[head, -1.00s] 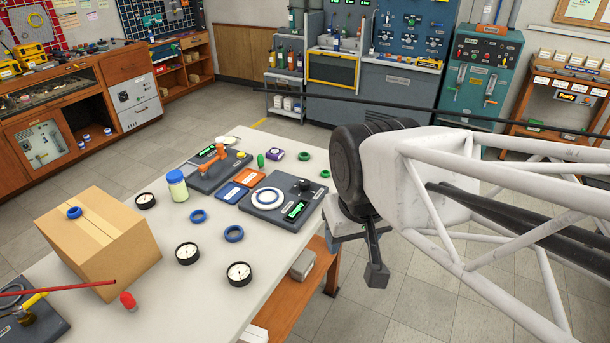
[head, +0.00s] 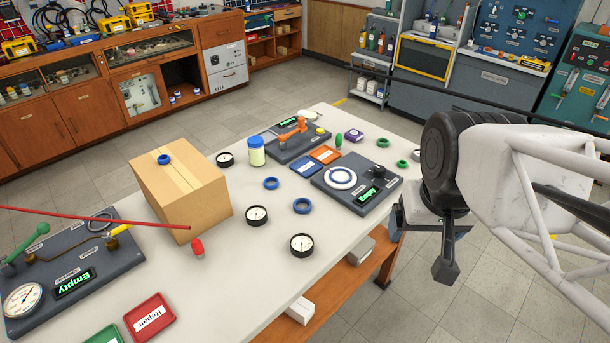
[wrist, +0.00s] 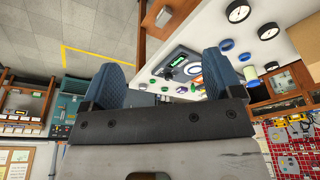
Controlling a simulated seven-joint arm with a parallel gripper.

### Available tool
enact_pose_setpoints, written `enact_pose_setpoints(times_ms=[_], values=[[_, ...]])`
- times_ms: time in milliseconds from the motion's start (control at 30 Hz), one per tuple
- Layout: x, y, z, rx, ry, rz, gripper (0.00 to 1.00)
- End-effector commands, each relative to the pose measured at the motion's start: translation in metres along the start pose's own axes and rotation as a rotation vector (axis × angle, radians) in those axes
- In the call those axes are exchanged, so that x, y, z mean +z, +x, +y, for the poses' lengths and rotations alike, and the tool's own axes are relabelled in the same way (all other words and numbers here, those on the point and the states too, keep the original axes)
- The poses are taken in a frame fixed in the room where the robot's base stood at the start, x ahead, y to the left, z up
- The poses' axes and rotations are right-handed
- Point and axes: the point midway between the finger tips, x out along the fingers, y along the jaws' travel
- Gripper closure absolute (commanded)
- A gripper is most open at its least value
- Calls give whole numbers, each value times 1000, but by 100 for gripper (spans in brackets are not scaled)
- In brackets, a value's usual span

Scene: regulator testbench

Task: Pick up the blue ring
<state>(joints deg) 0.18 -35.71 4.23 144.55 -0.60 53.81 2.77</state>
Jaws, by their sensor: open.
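Several blue rings are in view. One blue ring (head: 163,159) lies on top of the cardboard box (head: 181,190). Two more lie flat on the table, one nearer the jar (head: 271,183) and one between the gauges and the dark dial device (head: 302,206). Two blue rings also show in the wrist view, one at the right finger (wrist: 226,44) and one beyond it (wrist: 244,57). My gripper (wrist: 162,62) is open and empty, with the tabletop far beyond its fingers. In the head view it hangs right of the table, apart from all rings.
Black gauges (head: 257,215), a red bulb-shaped item (head: 197,248) and a jar (head: 257,151) stand around the rings. A red rod (head: 95,217) crosses before the box. The dark dial device (head: 357,183) lies between the rings and my arm. The table's front middle (head: 235,290) is clear.

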Motion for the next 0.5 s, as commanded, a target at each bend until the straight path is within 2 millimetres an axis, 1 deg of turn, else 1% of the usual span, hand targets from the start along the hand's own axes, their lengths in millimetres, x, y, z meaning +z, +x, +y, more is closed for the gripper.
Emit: enact_pose_setpoints(times_ms=[167,267,500], values=[[-20,6,-7,-3,83,-17,15],[-37,12,-14,-4,162,-30,15],[-87,34,-37,0,394,-68,15]])
